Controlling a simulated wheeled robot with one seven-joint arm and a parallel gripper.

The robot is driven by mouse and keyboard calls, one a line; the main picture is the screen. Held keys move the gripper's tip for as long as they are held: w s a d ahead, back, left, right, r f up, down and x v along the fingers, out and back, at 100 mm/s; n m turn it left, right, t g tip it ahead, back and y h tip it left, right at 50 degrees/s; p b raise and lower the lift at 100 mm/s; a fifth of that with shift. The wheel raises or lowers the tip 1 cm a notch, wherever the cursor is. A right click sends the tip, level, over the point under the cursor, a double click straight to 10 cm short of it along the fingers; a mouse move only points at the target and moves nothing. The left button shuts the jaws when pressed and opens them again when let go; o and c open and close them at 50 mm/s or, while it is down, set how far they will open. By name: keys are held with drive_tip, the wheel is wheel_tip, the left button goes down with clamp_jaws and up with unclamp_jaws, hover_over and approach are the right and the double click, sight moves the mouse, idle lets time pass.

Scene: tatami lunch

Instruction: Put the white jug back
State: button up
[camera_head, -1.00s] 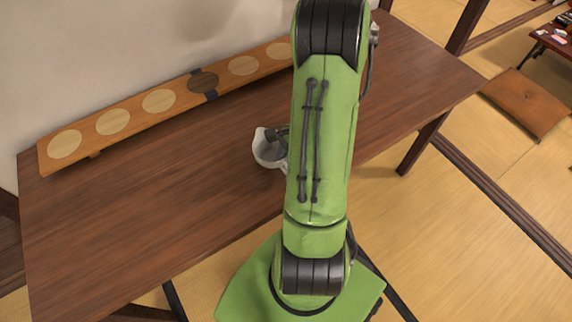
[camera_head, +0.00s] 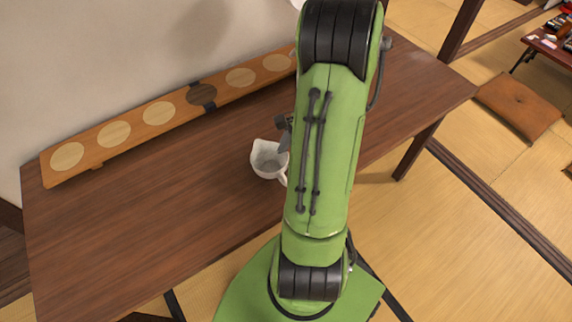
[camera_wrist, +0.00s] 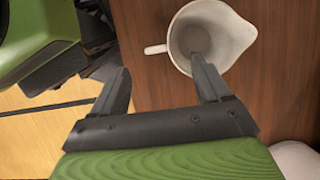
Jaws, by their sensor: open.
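The white jug (camera_head: 268,163) stands upright on the brown wooden table, left of my arm in the head view. Its handle points toward the lower right there and is partly behind my arm. The wrist view shows the jug (camera_wrist: 228,30) from above, looking empty, with its spout to the right and handle to the left. My gripper (camera_wrist: 160,65) is open. The handle shows between its fingers; the right finger overlaps the jug's mouth, the left lies beyond the handle. I cannot tell whether the right finger is inside or above the mouth. In the head view my arm hides most of the gripper.
A raised wooden board (camera_head: 135,127) with several pale round spots and one dark spot runs along the wall at the table's back. The table (camera_head: 130,225) is clear to the left of the jug. A brown cushion (camera_head: 518,105) lies on the tatami at right.

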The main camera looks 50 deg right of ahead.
drive_tip(key=w+a+r+n+h, duration=0.35)
drive_tip(key=a+r+n, duration=0.7)
drive_tip(key=r, duration=0.35)
drive_tip(key=s+a+r+n+t, duration=0.3)
drive_tip(key=s+a+r+n, duration=0.2)
drive_tip(key=a+n, duration=0.5)
drive_tip(key=shift+s+a+r+n+t+h+p, duration=0.35)
drive_tip(key=shift+s+a+r+t+p, duration=0.1)
drive_tip(key=shift+s, duration=0.55)
